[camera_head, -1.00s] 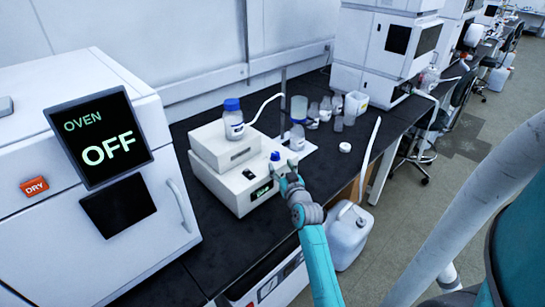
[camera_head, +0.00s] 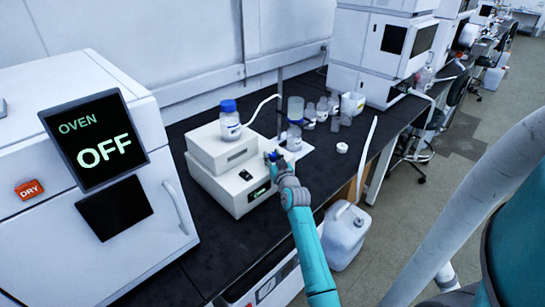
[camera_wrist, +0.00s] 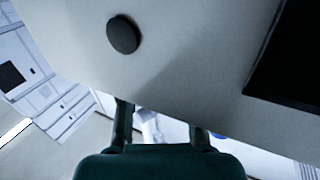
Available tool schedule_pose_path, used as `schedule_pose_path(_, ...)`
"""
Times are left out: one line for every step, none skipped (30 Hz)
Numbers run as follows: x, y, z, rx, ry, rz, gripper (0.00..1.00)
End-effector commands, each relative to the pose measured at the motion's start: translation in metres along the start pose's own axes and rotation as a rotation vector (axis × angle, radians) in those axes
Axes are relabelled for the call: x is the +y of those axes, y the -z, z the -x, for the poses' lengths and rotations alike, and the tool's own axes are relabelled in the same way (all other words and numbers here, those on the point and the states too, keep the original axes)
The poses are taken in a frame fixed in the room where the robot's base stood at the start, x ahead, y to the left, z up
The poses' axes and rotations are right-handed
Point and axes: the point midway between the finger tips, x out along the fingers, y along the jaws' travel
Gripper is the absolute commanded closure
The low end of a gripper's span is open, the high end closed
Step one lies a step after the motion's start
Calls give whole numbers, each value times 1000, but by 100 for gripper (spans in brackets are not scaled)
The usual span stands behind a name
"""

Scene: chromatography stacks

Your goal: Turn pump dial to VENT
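The pump (camera_head: 223,193) is a white box on the black bench, with a small green-lit display (camera_head: 260,192) and a black switch. A blue dial (camera_head: 272,156) sits at its right end, partly hidden by my gripper (camera_head: 277,165). In the head view my gripper is right at the dial; I cannot tell whether they touch. In the wrist view my gripper (camera_wrist: 161,125) has its two fingers apart, with nothing visibly held between them. A pale surface with a dark round part (camera_wrist: 124,35) fills the upper wrist view. The dial's setting is not readable.
A blue-capped bottle (camera_head: 230,120) stands on the pump's upper box. Several bottles and flasks (camera_head: 322,110) stand behind to the right. The oven (camera_head: 165,150), reading OFF, is at left. A white jug (camera_head: 346,237) stands beside the bench.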

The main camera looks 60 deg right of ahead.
Motion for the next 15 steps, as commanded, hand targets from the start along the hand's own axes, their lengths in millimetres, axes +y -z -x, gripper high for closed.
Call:
schedule_pose_path(0,0,0,0,0,0,88)
schedule_pose_path(0,0,0,0,0,0,95)
schedule_pose_path(0,0,0,0,0,0,100)
schedule_pose_path(0,0,0,0,0,0,100)
schedule_pose_path(0,0,0,0,0,0,100)
schedule_pose_path(0,0,0,0,0,0,100)
schedule_pose_path(0,0,0,0,0,0,100)
schedule_pose_path(0,0,0,0,1,0,100)
schedule_pose_path(0,0,0,0,2,0,100)
schedule_pose_path(0,0,0,0,4,-1,100)
schedule_pose_path(0,0,0,0,6,-2,100)
schedule_pose_path(0,0,0,0,9,-1,100)
schedule_pose_path(0,0,0,0,12,-1,100)
schedule_pose_path(0,0,0,0,15,-2,100)
schedule_pose_path(1,0,0,0,21,-2,100)
